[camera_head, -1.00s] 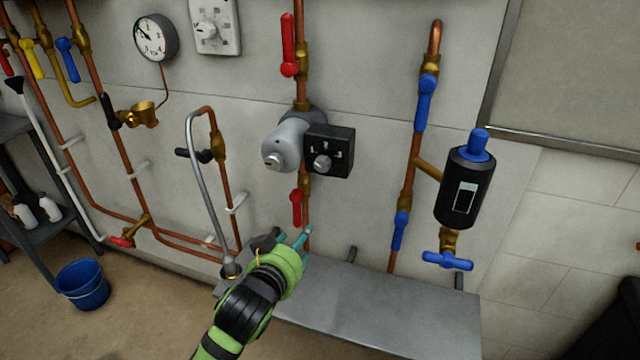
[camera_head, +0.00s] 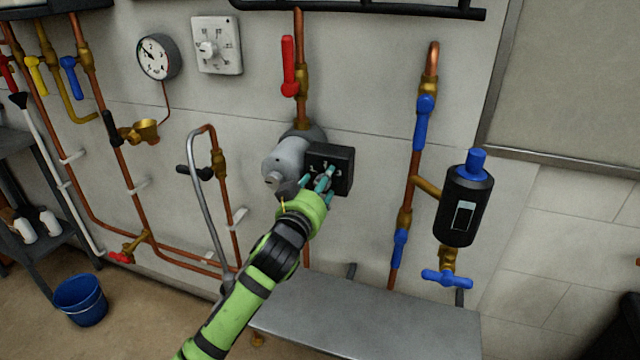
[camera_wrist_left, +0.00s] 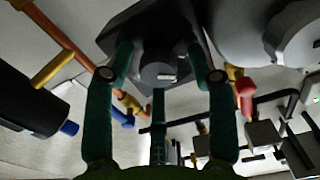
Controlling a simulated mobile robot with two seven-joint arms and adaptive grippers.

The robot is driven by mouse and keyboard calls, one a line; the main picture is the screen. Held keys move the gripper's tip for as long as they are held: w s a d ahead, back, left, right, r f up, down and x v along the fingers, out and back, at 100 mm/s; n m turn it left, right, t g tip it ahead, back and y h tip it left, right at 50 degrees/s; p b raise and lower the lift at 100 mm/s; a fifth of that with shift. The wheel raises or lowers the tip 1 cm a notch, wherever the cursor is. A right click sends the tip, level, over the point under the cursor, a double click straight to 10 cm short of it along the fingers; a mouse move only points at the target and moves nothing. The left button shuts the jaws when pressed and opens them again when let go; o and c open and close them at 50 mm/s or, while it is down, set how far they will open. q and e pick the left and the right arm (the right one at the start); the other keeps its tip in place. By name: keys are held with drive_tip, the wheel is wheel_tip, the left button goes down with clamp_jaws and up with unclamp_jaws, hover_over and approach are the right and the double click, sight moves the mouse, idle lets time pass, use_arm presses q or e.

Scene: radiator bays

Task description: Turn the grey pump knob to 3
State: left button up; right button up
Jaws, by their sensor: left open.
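The grey pump (camera_head: 284,160) sits on the copper pipe with a black control box (camera_head: 345,166) on its right side. My left gripper (camera_head: 323,180) is open in front of this box, and its teal fingers hide most of the knob and part of the scale in the head view. In the left wrist view the grey knob (camera_wrist_left: 158,72) on the box (camera_wrist_left: 135,20) lies between the spread fingers, with a small white mark on its face. I cannot tell whether the fingers touch it, nor which number it points to. My right gripper is not in view.
A red lever valve (camera_head: 288,66) is above the pump. A bent grey hose (camera_head: 198,215) hangs to the left. Blue valves (camera_head: 424,122) and a black filter canister (camera_head: 463,205) stand to the right. A grey bench (camera_head: 365,312) is below.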

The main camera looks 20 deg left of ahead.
use_arm(q)
drive_tip(key=c, duration=1.1)
drive_tip(key=shift+r, duration=0.15)
